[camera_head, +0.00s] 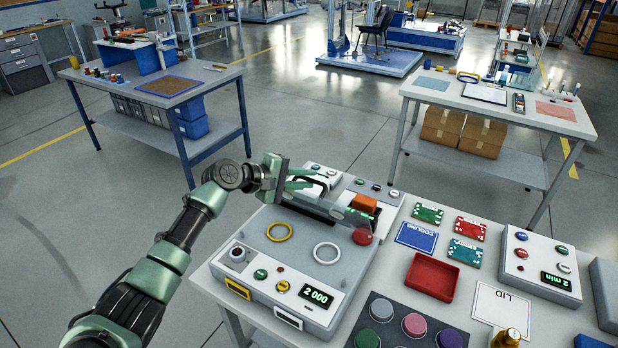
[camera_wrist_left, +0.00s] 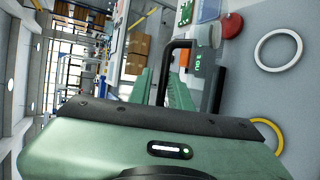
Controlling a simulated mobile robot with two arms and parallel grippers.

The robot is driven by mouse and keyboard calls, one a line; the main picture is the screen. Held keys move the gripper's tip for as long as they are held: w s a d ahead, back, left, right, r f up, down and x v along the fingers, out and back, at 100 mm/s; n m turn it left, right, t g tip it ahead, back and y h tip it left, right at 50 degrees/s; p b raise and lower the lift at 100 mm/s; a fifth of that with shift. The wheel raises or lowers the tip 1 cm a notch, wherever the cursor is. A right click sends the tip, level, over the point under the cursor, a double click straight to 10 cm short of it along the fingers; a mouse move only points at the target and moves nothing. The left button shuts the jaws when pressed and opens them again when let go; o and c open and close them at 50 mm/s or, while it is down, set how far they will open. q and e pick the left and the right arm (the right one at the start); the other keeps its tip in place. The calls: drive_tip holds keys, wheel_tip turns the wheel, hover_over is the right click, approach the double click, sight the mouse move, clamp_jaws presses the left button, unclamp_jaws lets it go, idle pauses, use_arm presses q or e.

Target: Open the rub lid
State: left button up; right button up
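The rub machine (camera_head: 262,262) is a pale grey box with a "2 000" display, a yellow ring (camera_head: 279,232) and a white ring (camera_head: 327,253) on top. A dark lid-like panel (camera_head: 318,207) with a black handle stands along its back edge. My left gripper (camera_head: 302,180) is at this handle. In the left wrist view the U-shaped black handle (camera_wrist_left: 181,44) has one leg between my two green serrated fingers (camera_wrist_left: 162,88), which look apart. Whether they touch the handle is unclear. My right gripper is out of view.
An orange block (camera_head: 364,203) and a red round button (camera_head: 362,236) are close to the right of the lid. A red tray (camera_head: 432,276), coloured cards and a "LID" sheet (camera_head: 501,307) lie further right. Open floor lies behind the table.

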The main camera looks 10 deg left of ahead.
use_arm(q)
drive_tip(key=shift+s+a+r+p, duration=0.1)
drive_tip(key=shift+a+r+p, duration=0.2)
drive_tip(key=shift+r, duration=0.2)
drive_tip(key=shift+s+a+r+p, duration=0.1)
drive_tip(key=shift+a+r+p, duration=0.1)
drive_tip(key=shift+r+p, duration=0.25)
drive_tip(key=shift+s+a+r+p, duration=0.35)
drive_tip(key=shift+a+r+p, duration=0.15)
drive_tip(key=shift+r, duration=0.1)
drive_tip(key=shift+w+d+f, duration=0.1)
